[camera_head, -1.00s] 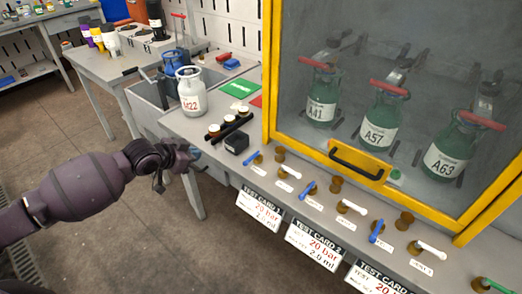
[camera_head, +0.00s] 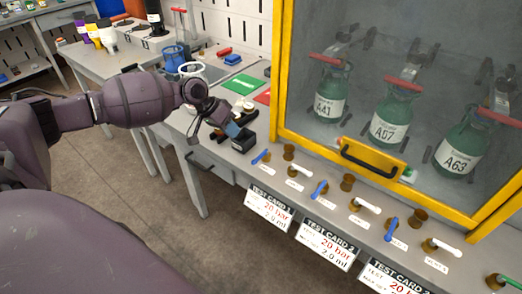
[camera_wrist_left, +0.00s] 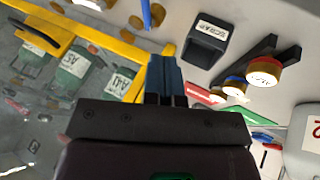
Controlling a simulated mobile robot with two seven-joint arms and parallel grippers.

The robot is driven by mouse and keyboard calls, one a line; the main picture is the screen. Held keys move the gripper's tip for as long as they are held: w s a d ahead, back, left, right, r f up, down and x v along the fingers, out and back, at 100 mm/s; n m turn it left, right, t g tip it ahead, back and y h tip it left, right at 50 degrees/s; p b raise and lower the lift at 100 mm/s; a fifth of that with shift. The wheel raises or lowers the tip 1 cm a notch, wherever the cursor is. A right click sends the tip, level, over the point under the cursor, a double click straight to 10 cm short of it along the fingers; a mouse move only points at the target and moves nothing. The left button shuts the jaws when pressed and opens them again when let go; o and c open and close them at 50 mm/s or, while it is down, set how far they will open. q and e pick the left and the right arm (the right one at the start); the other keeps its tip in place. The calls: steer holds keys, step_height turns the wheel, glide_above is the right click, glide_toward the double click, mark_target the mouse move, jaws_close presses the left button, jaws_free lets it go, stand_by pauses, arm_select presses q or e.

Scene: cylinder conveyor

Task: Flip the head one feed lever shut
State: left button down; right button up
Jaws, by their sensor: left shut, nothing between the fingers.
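The blue lever (camera_head: 261,157) nearest my left gripper sits above test card 1 on the bench front, slanting across the bench top. Its label is too small to read, so I cannot confirm its name. It also seems to show at the top edge of the left wrist view (camera_wrist_left: 147,14). My left gripper (camera_head: 236,131) is shut and empty, left of this lever and close over a black box (camera_head: 244,142). Its blue fingers (camera_wrist_left: 165,62) are together in the left wrist view. My right gripper is not in view.
White levers (camera_head: 299,171), more blue levers (camera_head: 319,190) and brass fittings (camera_head: 289,152) line the bench front. A yellow-framed cabinet (camera_head: 277,90) with green bottles stands behind. The test card 1 sign (camera_head: 270,208) hangs below the edge. Round-topped pieces (camera_wrist_left: 265,70) lie near the black box.

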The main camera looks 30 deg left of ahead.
mark_target(261, 157)
arm_select(q)
steer(key=shift+s+d, duration=0.15)
steer(key=shift+s, duration=0.2)
steer(key=shift+f, duration=0.1)
steer(key=b+x, duration=0.1)
steer(key=x, duration=0.8)
steer(key=shift+d+f+b, duration=0.15)
steer(key=shift+f+b, duration=0.1)
steer(key=shift+b, duration=0.1)
steer(key=shift+d+f, duration=0.1)
steer(key=shift+f, duration=0.05)
steer(key=shift+w, duration=0.1)
